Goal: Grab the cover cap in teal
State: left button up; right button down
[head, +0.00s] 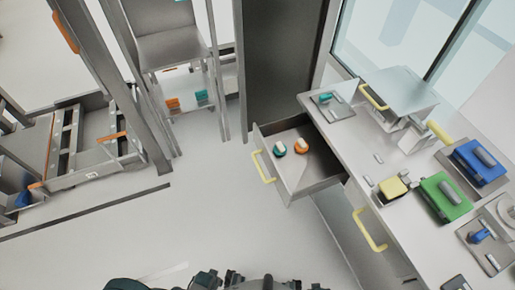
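A teal cap with a white top (280,149) sits inside the open drawer (290,184), towards its left side. An orange cap with a white top (301,146) sits just to its right in the same drawer. Both stand apart on the drawer floor. Another small teal part (325,97) lies on a grey plate on the counter behind the drawer. Neither of my grippers can be made out. Only dark parts of my own body show along the bottom edge, well in front of the drawer.
The drawer has a yellow handle (261,167) and juts out from the counter (352,150). A lower yellow handle (369,230) is to the right. Green (436,202) and blue (470,168) cases stand on the counter. The floor left of the drawer is clear.

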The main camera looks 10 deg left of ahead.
aim_at(279, 149)
jog(key=i+j+z, duration=0.1)
jog(key=j+z, duration=0.15)
jog(key=z, duration=0.15)
jog(key=i+j+z, duration=0.1)
jog(key=j+z, duration=0.15)
jog(key=z, duration=0.2)
jog(key=j+z, duration=0.4)
jog(key=l, duration=0.1)
